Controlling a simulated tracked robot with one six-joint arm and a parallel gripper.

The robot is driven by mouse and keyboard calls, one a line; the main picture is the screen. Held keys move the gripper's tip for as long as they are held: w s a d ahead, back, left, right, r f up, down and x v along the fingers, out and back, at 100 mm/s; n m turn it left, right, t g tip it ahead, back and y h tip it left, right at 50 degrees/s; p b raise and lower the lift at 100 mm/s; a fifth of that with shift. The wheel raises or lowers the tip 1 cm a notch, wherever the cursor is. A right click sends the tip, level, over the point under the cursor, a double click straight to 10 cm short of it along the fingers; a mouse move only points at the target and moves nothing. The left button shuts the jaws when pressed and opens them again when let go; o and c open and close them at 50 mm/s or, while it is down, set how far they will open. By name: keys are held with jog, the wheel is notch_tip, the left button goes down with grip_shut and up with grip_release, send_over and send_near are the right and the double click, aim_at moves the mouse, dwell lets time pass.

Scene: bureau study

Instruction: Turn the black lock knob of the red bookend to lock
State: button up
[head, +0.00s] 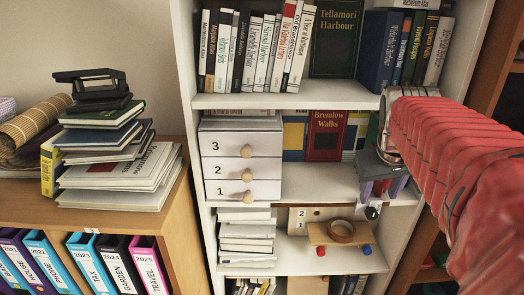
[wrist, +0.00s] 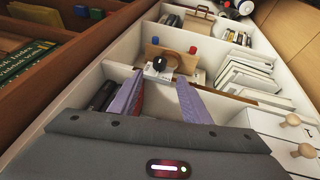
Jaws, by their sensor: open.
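A black knob (head: 372,212) sits at the right of the lower white shelf compartment. It also shows in the wrist view (wrist: 160,64), with a white piece marked with dark figures beside it. My gripper (head: 380,196) is open, its purple fingers apart and pointing down just above the knob. In the wrist view my gripper (wrist: 160,78) frames the knob between its fingertips, with the knob beyond them and nothing held. No bookend with a clearly red body can be made out. The knob's turn position is too small to read.
A wooden piece (head: 318,234) with a brown ring (head: 341,231), a red knob (head: 321,251) and a blue knob (head: 367,250) is left of the black knob. White books (head: 246,238) fill the compartment's left. A shelf board (head: 318,181) and drawers (head: 240,165) are above.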

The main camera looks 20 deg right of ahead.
aim_at(372, 210)
jog(key=x, duration=1)
jog(key=shift+c, duration=0.4)
jog(key=c, duration=1)
jog(key=shift+o, duration=0.2)
